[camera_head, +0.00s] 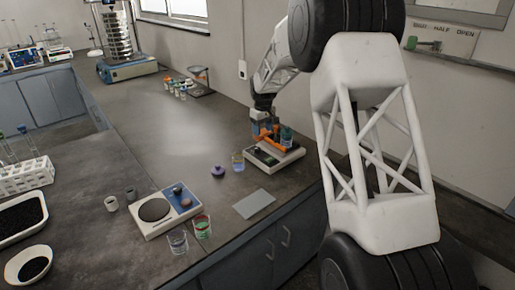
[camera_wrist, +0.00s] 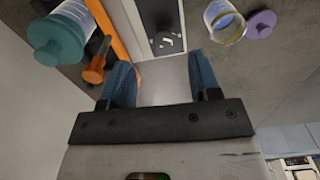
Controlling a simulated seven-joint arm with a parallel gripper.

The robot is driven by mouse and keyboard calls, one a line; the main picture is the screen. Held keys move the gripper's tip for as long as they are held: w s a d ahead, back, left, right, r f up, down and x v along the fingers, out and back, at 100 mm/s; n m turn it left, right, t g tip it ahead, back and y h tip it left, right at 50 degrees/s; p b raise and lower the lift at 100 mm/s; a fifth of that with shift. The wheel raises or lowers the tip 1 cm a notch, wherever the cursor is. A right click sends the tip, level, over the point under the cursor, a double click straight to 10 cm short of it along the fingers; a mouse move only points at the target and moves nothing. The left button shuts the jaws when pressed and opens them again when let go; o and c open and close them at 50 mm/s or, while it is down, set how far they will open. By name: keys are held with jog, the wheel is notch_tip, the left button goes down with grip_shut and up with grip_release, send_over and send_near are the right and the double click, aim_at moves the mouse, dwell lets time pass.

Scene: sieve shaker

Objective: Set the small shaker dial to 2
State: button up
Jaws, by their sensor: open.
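A small pale shaker (camera_head: 284,160) with a dark panel stands on the bench in front of the wall. It also shows in the wrist view (camera_wrist: 150,12). A small grey dial (camera_wrist: 166,40) sits on its dark panel; its setting is too small to read. An orange holder (camera_wrist: 106,22) with a teal-capped vessel (camera_wrist: 58,40) is beside the panel. My gripper (camera_head: 264,128) is above the shaker in the head view. In the wrist view my gripper (camera_wrist: 163,78) is open, its blue fingers apart and empty, with the dial beyond and between them.
A glass jar (camera_wrist: 224,20) and a purple lid (camera_wrist: 261,24) lie close to the shaker. A balance-like device (camera_head: 166,209), beakers (camera_head: 178,241) and a grey plate (camera_head: 254,204) are nearer the front. A sieve stack (camera_head: 116,36) stands at the back. The middle bench is clear.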

aim_at(258, 148)
jog(key=shift+n, duration=0.3)
jog(key=w+a+f, duration=0.2)
jog(key=f, duration=0.1)
jog(key=shift+w+a+f, duration=0.2)
jog(key=shift+w+f, duration=0.05)
jog(key=shift+w, duration=0.1)
jog(key=shift+f, duration=0.15)
jog(key=shift+f, duration=3.75)
jog(key=shift+c, duration=0.2)
jog(key=c, duration=0.9)
